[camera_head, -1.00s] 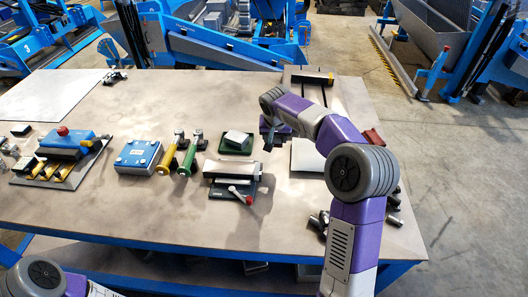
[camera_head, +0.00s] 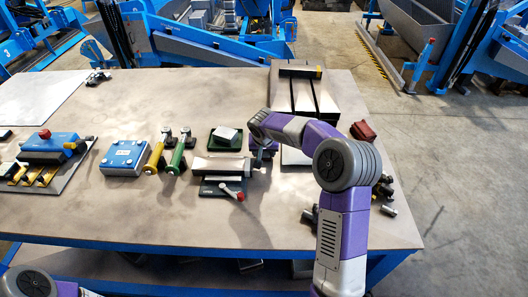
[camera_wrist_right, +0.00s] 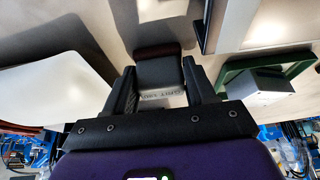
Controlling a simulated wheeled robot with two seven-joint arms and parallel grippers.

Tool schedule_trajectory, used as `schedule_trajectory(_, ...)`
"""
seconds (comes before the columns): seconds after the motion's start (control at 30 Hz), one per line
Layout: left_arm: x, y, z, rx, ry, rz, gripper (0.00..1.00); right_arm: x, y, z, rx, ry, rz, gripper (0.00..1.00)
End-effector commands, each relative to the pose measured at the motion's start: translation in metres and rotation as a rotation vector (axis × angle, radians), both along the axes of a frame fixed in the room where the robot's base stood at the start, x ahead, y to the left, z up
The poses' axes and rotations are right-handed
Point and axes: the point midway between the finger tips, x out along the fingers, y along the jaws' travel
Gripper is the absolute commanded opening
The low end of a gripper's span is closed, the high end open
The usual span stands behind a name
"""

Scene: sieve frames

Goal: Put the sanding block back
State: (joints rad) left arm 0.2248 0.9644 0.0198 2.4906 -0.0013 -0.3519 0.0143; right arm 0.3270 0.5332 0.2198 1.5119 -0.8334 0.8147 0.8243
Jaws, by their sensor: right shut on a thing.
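The sanding block (camera_wrist_right: 158,72), dark with a reddish-brown edge and grit lettering, is between the fingers of my right gripper (camera_wrist_right: 163,97) in the right wrist view. The gripper is shut on it. In the head view my right gripper (camera_head: 263,148) is low over the table, just right of the green tray (camera_head: 211,143); my wrist largely hides the block there. I cannot tell whether the block touches the table. My left gripper is out of view; only part of my left arm shows at the bottom left.
A pale block (camera_head: 227,136) sits in the green tray. A grey vise-like tool (camera_head: 218,167) with a red-knobbed lever is in front. A pale slab (camera_wrist_right: 50,92) lies on the other side of the gripper. A slotted plate (camera_head: 302,92) stands behind; a dark red block (camera_head: 363,130) lies right.

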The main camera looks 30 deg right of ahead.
Motion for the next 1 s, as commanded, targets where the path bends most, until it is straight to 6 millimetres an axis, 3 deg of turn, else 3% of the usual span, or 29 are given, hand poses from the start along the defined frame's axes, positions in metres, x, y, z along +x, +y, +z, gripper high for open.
schedule_trajectory(0.17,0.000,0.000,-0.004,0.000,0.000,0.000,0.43,0.000,0.000,-0.003,-0.001,-0.001,0.000,0.22)
schedule_trajectory(0.2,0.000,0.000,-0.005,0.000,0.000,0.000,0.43,0.000,0.000,-0.004,0.000,0.000,0.000,0.56)
schedule_trajectory(0.37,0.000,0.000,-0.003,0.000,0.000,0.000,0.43,0.000,0.000,-0.003,-0.001,0.000,0.000,0.81)
schedule_trajectory(0.77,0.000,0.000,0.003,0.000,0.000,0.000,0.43,0.000,0.000,0.004,0.000,0.000,0.000,0.81)
schedule_trajectory(1.0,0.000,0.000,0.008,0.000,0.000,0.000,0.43,-0.016,0.009,0.049,-0.003,-0.004,0.001,0.81)
